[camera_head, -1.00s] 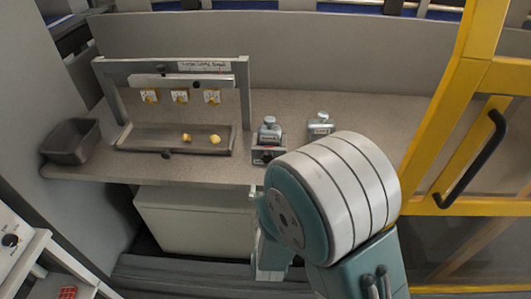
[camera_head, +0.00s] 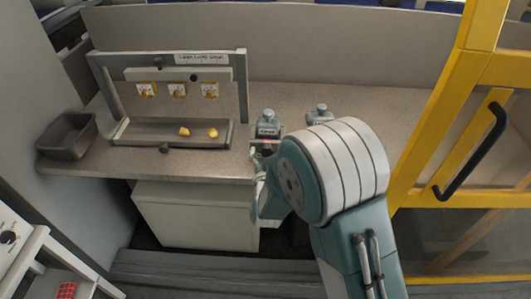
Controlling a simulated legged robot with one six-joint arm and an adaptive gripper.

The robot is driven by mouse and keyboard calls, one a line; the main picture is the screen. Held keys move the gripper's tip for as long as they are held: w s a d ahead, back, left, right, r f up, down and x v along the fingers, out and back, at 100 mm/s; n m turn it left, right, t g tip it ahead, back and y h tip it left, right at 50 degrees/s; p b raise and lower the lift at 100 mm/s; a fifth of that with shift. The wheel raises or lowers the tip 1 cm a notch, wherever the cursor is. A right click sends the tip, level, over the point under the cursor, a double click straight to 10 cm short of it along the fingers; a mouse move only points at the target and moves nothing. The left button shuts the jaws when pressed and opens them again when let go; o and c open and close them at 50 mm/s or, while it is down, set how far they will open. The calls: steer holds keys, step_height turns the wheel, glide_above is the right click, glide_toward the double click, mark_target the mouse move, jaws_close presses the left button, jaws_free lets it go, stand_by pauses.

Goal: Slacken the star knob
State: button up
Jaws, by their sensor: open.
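A small dark knob (camera_head: 194,77) sits on the light plate of the grey guide frame (camera_head: 241,92). Another dark knob (camera_head: 164,148) sits at the front edge of the shallow tray below. Both are too small to tell which is star-shaped. My gripper (camera_head: 260,160) is at the counter's front edge, right of the tray and apart from both knobs. It is open, and my arm hides much of it. It overlaps the holder (camera_head: 268,142) under a grey bottle (camera_head: 267,126), and I cannot tell whether they touch.
Yellow pieces (camera_head: 198,132) lie in the tray (camera_head: 136,131). A dark bin (camera_head: 66,137) stands at the left. A second bottle (camera_head: 320,114) is partly behind my arm. A yellow-framed door (camera_head: 455,150) bounds the right side. The counter behind the bottles is clear.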

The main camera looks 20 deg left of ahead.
steer(key=shift+d, duration=0.15)
steer(key=c, duration=1.1)
steer(key=shift+m, duration=0.6)
steer(key=o, duration=1.1)
steer(key=v, duration=1.1)
steer(key=shift+s, duration=0.45)
